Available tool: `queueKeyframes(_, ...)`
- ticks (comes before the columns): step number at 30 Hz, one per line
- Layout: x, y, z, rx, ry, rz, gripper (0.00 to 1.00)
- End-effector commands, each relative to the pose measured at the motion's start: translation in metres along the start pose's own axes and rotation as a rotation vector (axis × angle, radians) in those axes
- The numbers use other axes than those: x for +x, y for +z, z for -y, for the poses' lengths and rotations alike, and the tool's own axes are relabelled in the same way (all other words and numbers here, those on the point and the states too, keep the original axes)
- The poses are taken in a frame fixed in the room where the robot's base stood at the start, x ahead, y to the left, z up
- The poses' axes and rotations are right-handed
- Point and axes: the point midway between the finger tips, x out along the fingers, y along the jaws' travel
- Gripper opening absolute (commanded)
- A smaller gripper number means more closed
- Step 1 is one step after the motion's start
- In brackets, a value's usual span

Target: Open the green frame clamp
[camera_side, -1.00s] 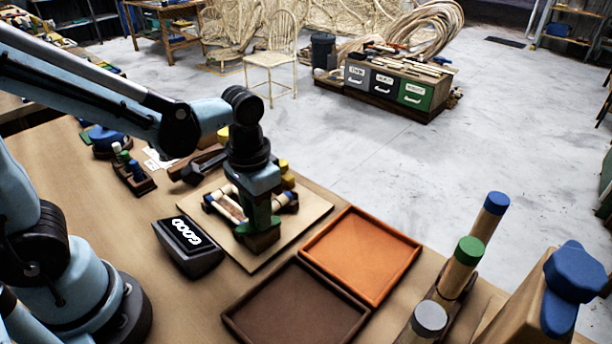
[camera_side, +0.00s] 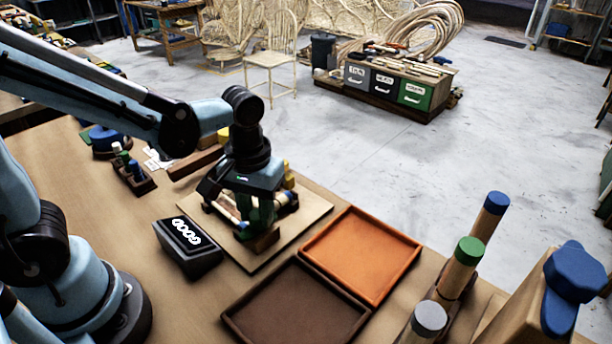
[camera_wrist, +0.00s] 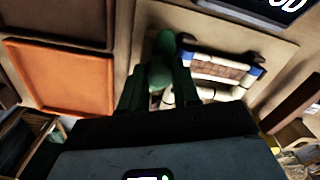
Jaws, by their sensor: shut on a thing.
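The green frame clamp (camera_side: 264,214) stands at the near right side of a small frame on a light wooden board (camera_side: 300,222). My gripper (camera_side: 256,200) points down over it and is shut on its green top. In the wrist view the green clamp (camera_wrist: 164,48) shows between and beyond my fingers (camera_wrist: 158,92). The frame, with pale rods and blue ends (camera_wrist: 256,70), lies beside it. My gripper hides part of the clamp and frame in the side view. I cannot tell how far the clamp has turned.
An orange tray (camera_side: 360,255) and a brown tray (camera_side: 297,305) lie right of and in front of the board. Capped posts (camera_side: 463,265) stand at the near right. Yellow pieces (camera_side: 288,178) are behind the frame.

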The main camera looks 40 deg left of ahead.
Motion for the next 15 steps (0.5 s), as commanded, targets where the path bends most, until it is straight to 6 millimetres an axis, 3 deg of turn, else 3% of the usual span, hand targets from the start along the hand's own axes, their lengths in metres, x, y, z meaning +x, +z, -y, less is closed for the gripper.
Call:
queueKeyframes(9, -0.0002, 0.0004, 0.0001, -0.003, 0.000, 0.002, 0.01)
queueKeyframes(10, -0.0002, 0.0004, 0.0001, -0.003, 0.000, 0.002, 0.33)
queueKeyframes(15, -0.0001, 0.0003, 0.0001, -0.002, 0.000, 0.001, 0.57)
